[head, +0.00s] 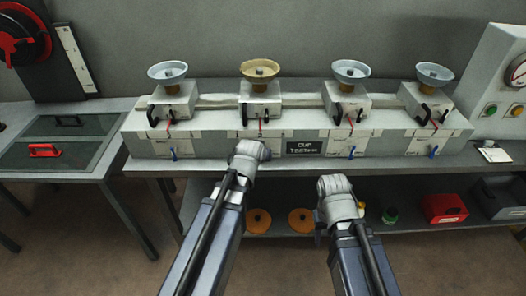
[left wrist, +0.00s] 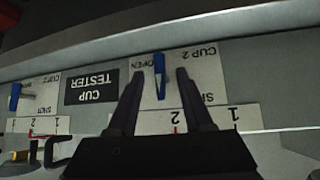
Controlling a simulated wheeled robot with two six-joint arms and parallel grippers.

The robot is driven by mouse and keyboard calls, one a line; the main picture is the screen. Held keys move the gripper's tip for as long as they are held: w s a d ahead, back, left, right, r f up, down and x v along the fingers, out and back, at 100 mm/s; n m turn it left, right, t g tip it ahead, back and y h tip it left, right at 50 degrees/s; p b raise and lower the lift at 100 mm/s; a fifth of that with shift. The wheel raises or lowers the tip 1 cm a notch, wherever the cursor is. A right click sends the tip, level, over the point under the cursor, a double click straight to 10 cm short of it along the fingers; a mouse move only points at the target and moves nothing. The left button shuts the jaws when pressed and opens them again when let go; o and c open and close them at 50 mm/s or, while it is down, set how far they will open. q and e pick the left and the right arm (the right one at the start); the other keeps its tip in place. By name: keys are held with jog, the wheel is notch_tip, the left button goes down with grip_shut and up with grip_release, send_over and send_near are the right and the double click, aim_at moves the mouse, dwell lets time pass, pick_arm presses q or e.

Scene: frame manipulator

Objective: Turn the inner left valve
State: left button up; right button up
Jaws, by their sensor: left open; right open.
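The inner left valve is a small blue handle (left wrist: 160,76) on the white panel marked CUP 2, with OPEN and SHUT lettering beside it. In the left wrist view it stands roughly upright in the picture, between the two dark fingers of my open left gripper (left wrist: 158,80). I cannot tell whether either finger touches it. In the head view my left gripper (head: 250,150) is in front of the second station and hides this valve. My right gripper (head: 338,192) is lower, in front of the bench edge, apart from the tester; its fingers are hard to make out.
The CUP TESTER sign (head: 304,147) is right of the left gripper. Other blue valves are at the far left (head: 174,153), inner right (head: 352,152) and far right (head: 433,151). Black-handled units with bowls stand above. A lower shelf holds orange discs (head: 300,220) and a red bin (head: 444,208).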

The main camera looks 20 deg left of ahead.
pick_arm(q)
jog(key=p+v, duration=0.2)
jog(key=v, duration=0.3)
jog(key=shift+p, duration=0.3)
jog(key=shift+d, duration=0.1)
jog(key=s+d+f+m+g, duration=0.2)
jog(key=s+d, duration=0.4)
jog(key=s, duration=0.3)
jog(key=s+d+f+m+g, duration=0.2)
jog(key=s+d+f+g, duration=0.2)
jog(key=s+d+g, duration=0.3)
jog(key=s, duration=0.2)
jog(key=shift+s+f+m+y, duration=0.2)
jog(key=shift+s+m+y, duration=0.1)
jog(key=shift+s+m, duration=0.1)
